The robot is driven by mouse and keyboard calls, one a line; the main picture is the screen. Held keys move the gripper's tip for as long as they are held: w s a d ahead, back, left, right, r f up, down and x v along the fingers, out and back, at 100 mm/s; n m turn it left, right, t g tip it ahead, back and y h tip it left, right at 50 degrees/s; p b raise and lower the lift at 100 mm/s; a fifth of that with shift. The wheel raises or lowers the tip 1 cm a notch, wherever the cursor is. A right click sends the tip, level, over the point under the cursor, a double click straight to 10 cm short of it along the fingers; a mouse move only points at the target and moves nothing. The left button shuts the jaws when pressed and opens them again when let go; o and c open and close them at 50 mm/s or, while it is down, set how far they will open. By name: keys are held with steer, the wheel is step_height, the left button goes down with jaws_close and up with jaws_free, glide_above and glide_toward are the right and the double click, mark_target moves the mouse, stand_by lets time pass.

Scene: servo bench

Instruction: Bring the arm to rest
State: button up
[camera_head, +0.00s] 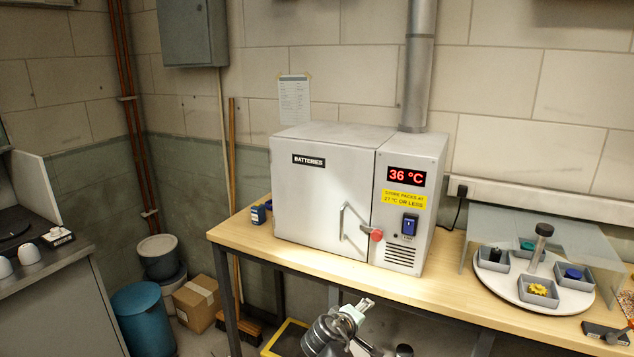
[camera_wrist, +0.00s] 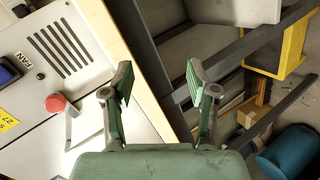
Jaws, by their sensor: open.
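My gripper (camera_head: 362,306) is low in front of the bench in the head view, below the level of the bench top and in front of its edge. In the wrist view my gripper (camera_wrist: 160,77) has its two green-padded fingers spread apart, with nothing between them. The grey battery cabinet (camera_head: 322,200) stands on the bench behind it with its door shut. Its display (camera_head: 405,176) reads 36 °C. The red knob (camera_head: 376,235) and the fan switch (camera_head: 409,224) are on the cabinet's front; the knob also shows in the wrist view (camera_wrist: 55,103).
The wooden bench (camera_head: 236,229) has its front edge close to my gripper. A round white tray (camera_head: 510,286) with several grey bins stands at the right under a clear shelf. A blue bin (camera_head: 148,318) and a cardboard box (camera_head: 196,304) are on the floor at the left.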

steer(key=s+d+f+m+g+y+p, duration=0.15)
steer(key=s+f+g, duration=0.5)
steer(key=f, duration=0.85)
steer(key=s+d+f+m+g+y, duration=0.1)
steer(key=s+f+m+g+y, duration=0.15)
steer(key=s+f, duration=0.95)
steer(key=s+f+m+g+y, duration=0.1)
steer(key=s+f+g, duration=0.1)
steer(key=s+f, duration=0.3)
steer(key=s+d+f+m+g+p, duration=0.1)
steer(key=s+f+g, duration=0.2)
steer(key=s, duration=0.9)
steer(key=s+d+f+m+g+y+p, duration=0.1)
steer(key=s+f+m+g, duration=0.1)
steer(key=s+f, duration=0.6)
steer(key=shift+s+d+f+g+y, duration=0.2)
steer(key=shift+s+f+g+y, duration=0.15)
steer(key=shift+g, duration=0.35)
